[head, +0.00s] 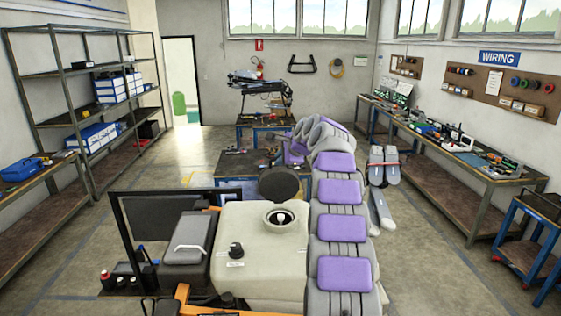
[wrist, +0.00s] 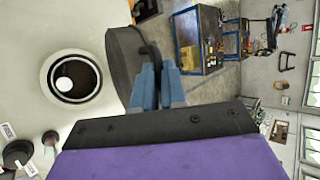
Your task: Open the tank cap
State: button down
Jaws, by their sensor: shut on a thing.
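The pale tank (head: 262,250) has a round opening (head: 281,218) in its top, and a white round thing shows inside. The dark tank cap (head: 279,184) is swung up off the opening and stands tilted at its far side. In the wrist view the cap (wrist: 122,65) shows from its edge, beside the uncovered opening (wrist: 70,78). My gripper (wrist: 157,88) has its blue-grey fingers shut on the cap at its rim, by a small dark tab. In the head view the fingertips are too small to make out clearly behind the cap.
A second, smaller dark cap (head: 236,250) sits on the tank's left. A dark frame panel (head: 160,215) and a grey box (head: 187,238) stand left of the tank. Blue-framed workbenches (head: 262,165) stand behind. Open floor lies on both sides.

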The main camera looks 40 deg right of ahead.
jog(key=shift+w+d, duration=0.1)
dwell(0.5)
jog(key=c, duration=1.2)
grip_release()
jog(key=shift+r, duration=0.1)
jog(key=b+v, duration=0.2)
jog(key=v, duration=1.5)
jog(key=shift+d, duration=0.15)
